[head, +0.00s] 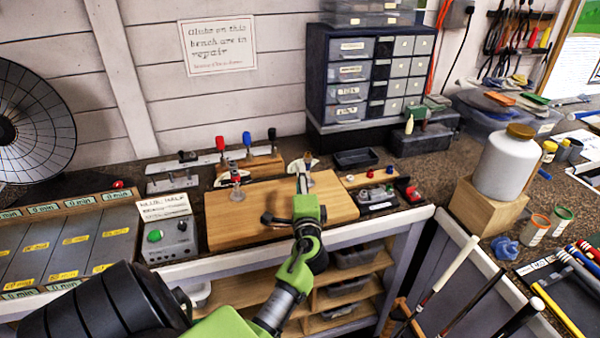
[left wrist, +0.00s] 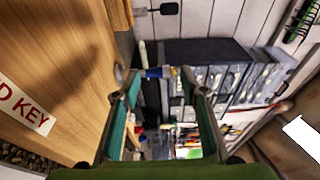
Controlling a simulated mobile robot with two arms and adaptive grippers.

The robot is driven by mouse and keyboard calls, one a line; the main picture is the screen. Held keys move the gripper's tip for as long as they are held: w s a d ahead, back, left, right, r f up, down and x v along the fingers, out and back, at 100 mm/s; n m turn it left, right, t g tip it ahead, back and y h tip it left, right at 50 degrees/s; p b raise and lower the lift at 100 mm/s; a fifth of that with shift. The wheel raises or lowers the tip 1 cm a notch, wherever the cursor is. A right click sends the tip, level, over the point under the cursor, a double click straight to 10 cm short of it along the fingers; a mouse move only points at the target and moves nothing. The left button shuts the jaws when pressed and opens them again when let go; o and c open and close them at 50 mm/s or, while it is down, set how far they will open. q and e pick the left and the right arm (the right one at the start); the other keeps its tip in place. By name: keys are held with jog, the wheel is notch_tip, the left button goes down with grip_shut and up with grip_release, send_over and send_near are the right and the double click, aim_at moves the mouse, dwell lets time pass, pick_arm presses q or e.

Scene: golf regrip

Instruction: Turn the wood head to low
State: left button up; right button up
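My left arm reaches up from the bottom of the head view to the wooden board (head: 228,222) on the bench. Its gripper (head: 302,182) is over the board's right half, where fingers and a clamp overlap. In the left wrist view the gripper (left wrist: 155,80) has its green-padded fingers apart, with nothing clearly held between them. A blue piece shows between the tips, at unclear depth. I cannot pick out the wood head or its setting marks with certainty; a small dark rounded shape (head: 267,218) shows left of the wrist. My right gripper is not in view.
A small clamp (head: 236,182) stands on the board's left half. A grey control box (head: 169,240) is left of the board. Behind stands a drawer cabinet (head: 347,70). A white jar (head: 503,163) on a wooden block is at right. The board's front left is clear.

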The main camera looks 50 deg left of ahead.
pick_arm(q)
jog(key=v, duration=0.9)
jog(key=shift+s+d, duration=0.2)
jog(key=shift+s, duration=0.05)
